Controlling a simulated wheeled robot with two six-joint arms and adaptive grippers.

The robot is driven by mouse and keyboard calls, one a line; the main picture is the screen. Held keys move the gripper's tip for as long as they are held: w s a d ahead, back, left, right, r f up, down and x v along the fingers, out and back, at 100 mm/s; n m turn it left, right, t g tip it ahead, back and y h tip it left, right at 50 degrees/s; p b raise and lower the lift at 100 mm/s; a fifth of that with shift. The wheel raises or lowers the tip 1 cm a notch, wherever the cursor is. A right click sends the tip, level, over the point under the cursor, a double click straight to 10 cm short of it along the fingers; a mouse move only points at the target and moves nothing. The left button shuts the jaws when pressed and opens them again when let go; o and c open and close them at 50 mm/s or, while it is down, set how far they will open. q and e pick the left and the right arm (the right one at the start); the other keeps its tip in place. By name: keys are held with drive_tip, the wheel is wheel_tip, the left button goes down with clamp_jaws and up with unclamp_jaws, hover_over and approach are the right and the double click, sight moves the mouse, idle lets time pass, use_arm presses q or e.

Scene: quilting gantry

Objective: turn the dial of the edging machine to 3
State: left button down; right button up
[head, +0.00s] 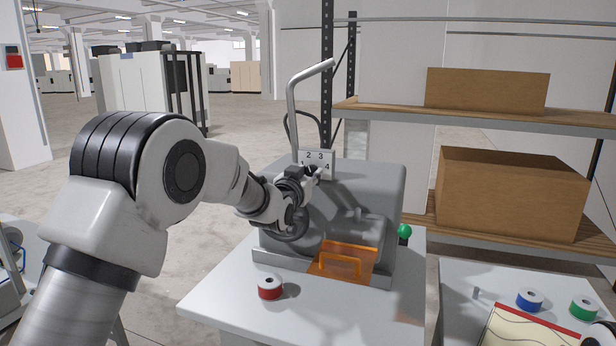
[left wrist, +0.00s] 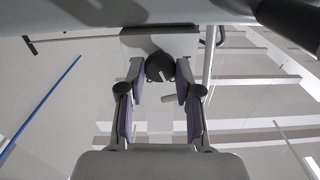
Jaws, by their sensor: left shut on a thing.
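The edging machine (head: 370,185) is a grey housing on a white table. Its dial plate (head: 319,157) is a small white panel showing 2, 3 and 4; a further digit at its left is partly covered by my gripper. My left gripper (head: 312,172) is at the plate, shut on the dial, which is dark and mostly hidden in the head view. In the left wrist view the round black dial (left wrist: 160,68) sits between the two fingertips, in front of the pale plate (left wrist: 185,42). I cannot tell which digit the dial points to. My right gripper is not in view.
An orange guard (head: 348,262), a red spool (head: 270,287) and a green knob (head: 404,231) are at the machine's front and side. A bent grey pole (head: 292,105) rises behind. Shelves with cardboard boxes (head: 510,195) stand at right, above a table with blue (head: 530,298) and green (head: 584,308) spools.

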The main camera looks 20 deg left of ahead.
use_arm(q)
drive_tip(key=m+b, duration=0.3)
drive_tip(key=m, duration=0.1)
drive_tip(key=shift+f+m, duration=0.15)
drive_tip(key=shift+m, duration=0.15)
drive_tip(key=m+b, duration=0.1)
drive_tip(key=m, duration=0.2)
drive_tip(key=shift+r+m+b, duration=0.25)
drive_tip(key=shift+m+b, duration=0.3)
drive_tip(key=shift+m, duration=0.15)
drive_tip(key=c, duration=0.8)
unclamp_jaws()
drive_tip(key=shift+w+a, duration=0.1)
drive_tip(key=shift+w+f, duration=0.2)
drive_tip(key=shift+s+r, duration=0.1)
drive_tip(key=shift+s, duration=0.2)
drive_tip(key=s, duration=1.1)
drive_tip(key=shift+s+a, duration=0.25)
